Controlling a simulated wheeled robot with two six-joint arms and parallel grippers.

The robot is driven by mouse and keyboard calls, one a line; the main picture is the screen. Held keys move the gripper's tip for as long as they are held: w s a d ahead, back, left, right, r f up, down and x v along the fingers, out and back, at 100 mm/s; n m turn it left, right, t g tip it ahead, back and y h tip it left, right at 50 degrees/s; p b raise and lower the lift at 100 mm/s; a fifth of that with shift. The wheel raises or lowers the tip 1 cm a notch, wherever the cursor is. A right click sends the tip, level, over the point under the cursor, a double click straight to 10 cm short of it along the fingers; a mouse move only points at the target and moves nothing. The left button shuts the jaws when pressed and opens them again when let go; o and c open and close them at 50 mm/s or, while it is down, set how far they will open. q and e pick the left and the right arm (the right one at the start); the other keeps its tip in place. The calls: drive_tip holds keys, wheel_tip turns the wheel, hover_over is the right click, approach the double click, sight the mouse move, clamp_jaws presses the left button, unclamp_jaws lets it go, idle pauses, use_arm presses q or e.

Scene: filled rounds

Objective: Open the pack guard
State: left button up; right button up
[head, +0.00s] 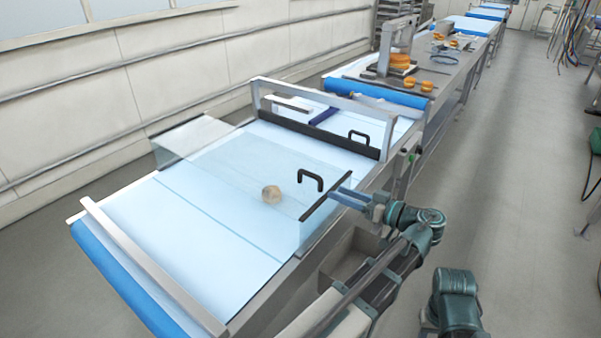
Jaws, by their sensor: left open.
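The pack guard (225,160) is a clear box-like cover over the pale blue conveyor belt, with dark edge strips at its ends. It appears to be down over the belt. A black handle (310,180) stands on its near right part. My right gripper is not in view.
A second black handle (359,137) is by the dark crossbar (318,137) under a metal frame. A grey bar (150,262) crosses the belt's near end. Farther back are a blue roller (378,92) and orange rounds (428,86).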

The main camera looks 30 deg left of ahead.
sight(305, 172)
use_arm(q)
drive_tip(key=shift+n+y, duration=0.4)
drive_tip(key=shift+n, duration=0.1)
drive_tip(key=a, duration=0.4)
drive_tip(key=w+a+r, duration=0.1)
drive_tip(key=a, duration=0.9)
drive_tip(key=shift+w+r, duration=0.25)
clamp_jaws()
idle(0.7)
